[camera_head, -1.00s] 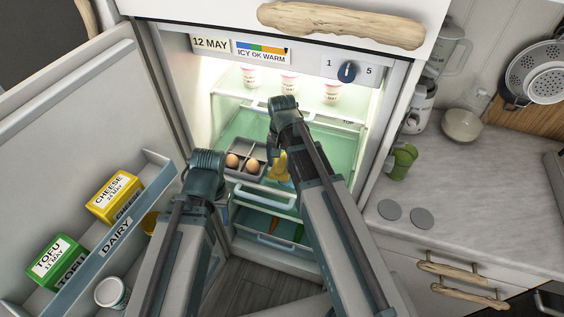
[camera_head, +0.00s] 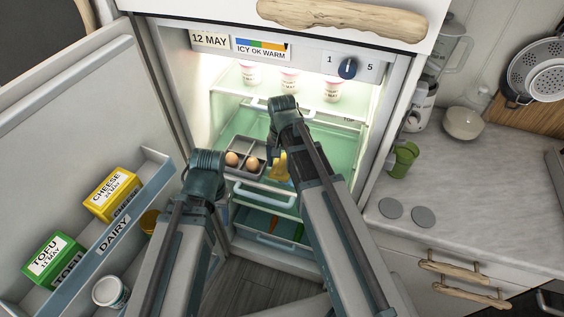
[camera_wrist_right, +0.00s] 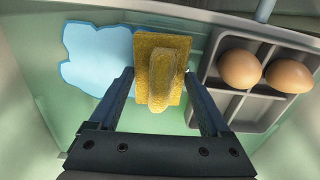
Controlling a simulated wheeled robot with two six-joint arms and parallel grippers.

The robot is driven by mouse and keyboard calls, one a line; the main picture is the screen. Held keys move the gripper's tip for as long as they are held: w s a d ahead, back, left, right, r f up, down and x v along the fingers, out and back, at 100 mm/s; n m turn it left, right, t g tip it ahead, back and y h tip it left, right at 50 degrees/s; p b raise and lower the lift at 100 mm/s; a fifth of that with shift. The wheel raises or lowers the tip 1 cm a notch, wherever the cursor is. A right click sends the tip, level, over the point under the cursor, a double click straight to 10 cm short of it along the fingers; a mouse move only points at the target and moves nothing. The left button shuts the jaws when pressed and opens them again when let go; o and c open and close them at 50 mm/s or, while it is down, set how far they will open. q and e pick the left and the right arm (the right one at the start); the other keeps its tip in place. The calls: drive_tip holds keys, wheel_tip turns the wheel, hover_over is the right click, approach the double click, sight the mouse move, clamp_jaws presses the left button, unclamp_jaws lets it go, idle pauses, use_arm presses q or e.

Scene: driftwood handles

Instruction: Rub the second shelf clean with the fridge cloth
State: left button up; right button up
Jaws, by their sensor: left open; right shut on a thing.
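The yellow fridge cloth (camera_wrist_right: 161,72) is in my right gripper (camera_wrist_right: 163,98), which is shut on its raised middle in the right wrist view. The cloth lies at the edge of a pale blue spill (camera_wrist_right: 98,58) on the green second shelf (camera_wrist_right: 60,110), covering part of it. In the head view the cloth (camera_head: 280,166) shows below my right gripper (camera_head: 274,147), beside the egg tray, and the spill is hidden. My left gripper (camera_head: 190,174) is low in front of the fridge, left of the egg tray. Its fingers are mostly hidden by its wrist, and it appears empty.
A grey egg tray (camera_head: 247,174) with two eggs stands close beside the cloth. Several yogurt pots (camera_head: 289,79) stand on the top shelf. The open door (camera_head: 80,110) at left holds cheese (camera_head: 112,194) and tofu (camera_head: 54,260) boxes. Drawers lie below.

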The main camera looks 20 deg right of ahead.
drive_tip(key=shift+f+b, duration=0.6)
drive_tip(key=shift+f, duration=0.05)
drive_tip(key=shift+s+d, duration=0.5)
drive_tip(key=shift+d, duration=0.2)
drive_tip(key=shift+s+d, duration=0.45)
drive_tip(key=shift+d, duration=0.2)
drive_tip(key=shift+d, duration=0.1)
drive_tip(key=shift+s+d+r, duration=0.1)
drive_tip(key=shift+s+d, duration=0.35)
drive_tip(key=shift+d, duration=0.15)
drive_tip(key=shift+s+d, duration=0.4)
drive_tip(key=shift+d, duration=0.2)
drive_tip(key=shift+d, duration=0.1)
drive_tip(key=shift+s+d, duration=0.6)
drive_tip(key=shift+d, duration=0.25)
drive_tip(key=shift+s+d, duration=0.55)
drive_tip(key=shift+d, duration=0.25)
drive_tip(key=shift+s+d, duration=0.6)
drive_tip(key=shift+d, duration=0.25)
drive_tip(key=shift+w+a, duration=0.1)
drive_tip(key=shift+a, duration=0.05)
